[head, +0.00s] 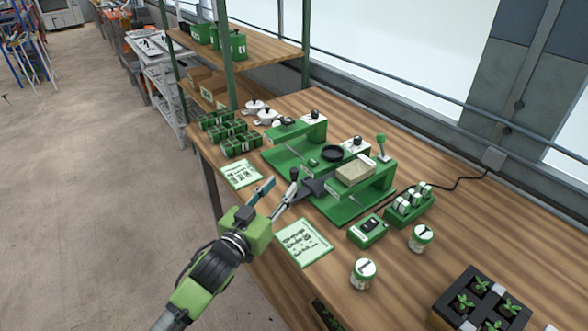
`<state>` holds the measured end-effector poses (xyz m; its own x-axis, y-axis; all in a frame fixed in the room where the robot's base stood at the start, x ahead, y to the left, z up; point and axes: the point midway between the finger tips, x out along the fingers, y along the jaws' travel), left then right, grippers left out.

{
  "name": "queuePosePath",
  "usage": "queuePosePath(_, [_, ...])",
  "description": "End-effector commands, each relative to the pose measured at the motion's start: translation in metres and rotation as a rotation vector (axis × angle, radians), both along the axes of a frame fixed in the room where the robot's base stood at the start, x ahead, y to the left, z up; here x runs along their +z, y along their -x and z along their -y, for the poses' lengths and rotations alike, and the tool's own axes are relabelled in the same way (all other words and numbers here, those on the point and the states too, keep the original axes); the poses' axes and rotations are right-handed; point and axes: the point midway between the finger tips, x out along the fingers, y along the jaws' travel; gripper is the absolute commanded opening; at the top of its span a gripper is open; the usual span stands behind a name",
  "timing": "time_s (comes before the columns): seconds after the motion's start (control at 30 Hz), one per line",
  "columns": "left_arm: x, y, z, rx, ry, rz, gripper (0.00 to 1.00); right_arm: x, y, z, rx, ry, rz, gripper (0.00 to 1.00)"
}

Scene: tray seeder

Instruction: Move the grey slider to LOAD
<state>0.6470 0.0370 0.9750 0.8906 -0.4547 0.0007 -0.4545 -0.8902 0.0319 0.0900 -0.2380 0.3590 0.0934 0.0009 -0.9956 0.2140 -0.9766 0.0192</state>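The green tray seeder (345,208) stands on the wooden workbench. A dark grey flat piece (314,187) lies low in its middle; it may be the grey slider. A small black knob (294,174) shows near its left end, partly behind my gripper. My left gripper (281,188) is at the front left of the seeder, its two fingers spread apart with nothing seen between them. Whether a finger touches the knob or the grey piece, I cannot tell. No LOAD mark is readable at this size. My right gripper is out of view.
Printed cards (303,243) lie at the bench's front edge. A green switch box (368,231), lidded jars (363,272) and a jar rack (409,206) stand to the right. Seedlings in a black tray (454,313) are at lower right. Green cell trays (240,145) sit at the left.

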Motion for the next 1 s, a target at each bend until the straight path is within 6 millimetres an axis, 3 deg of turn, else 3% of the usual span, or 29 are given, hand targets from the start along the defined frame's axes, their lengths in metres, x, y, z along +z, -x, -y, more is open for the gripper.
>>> queuePosePath(0.2, [0.002, -0.039, 0.020, 0.000, 0.002, 0.000, 0.33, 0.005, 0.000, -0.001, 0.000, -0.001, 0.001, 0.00])
queuePosePath(0.4, [0.001, -0.062, 0.032, 0.000, 0.000, 0.000, 0.33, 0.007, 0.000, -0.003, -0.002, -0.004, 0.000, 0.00])
queuePosePath(0.87, [0.000, -0.073, 0.038, 0.000, 0.000, -0.001, 0.33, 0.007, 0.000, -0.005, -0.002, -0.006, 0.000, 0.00])
queuePosePath(0.9, [0.000, -0.073, 0.037, 0.000, 0.000, -0.001, 0.30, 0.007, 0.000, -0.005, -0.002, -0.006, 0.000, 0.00])
queuePosePath(1.0, [0.000, -0.073, 0.037, 0.000, 0.000, -0.001, 0.04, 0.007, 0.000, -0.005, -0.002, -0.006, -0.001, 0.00])
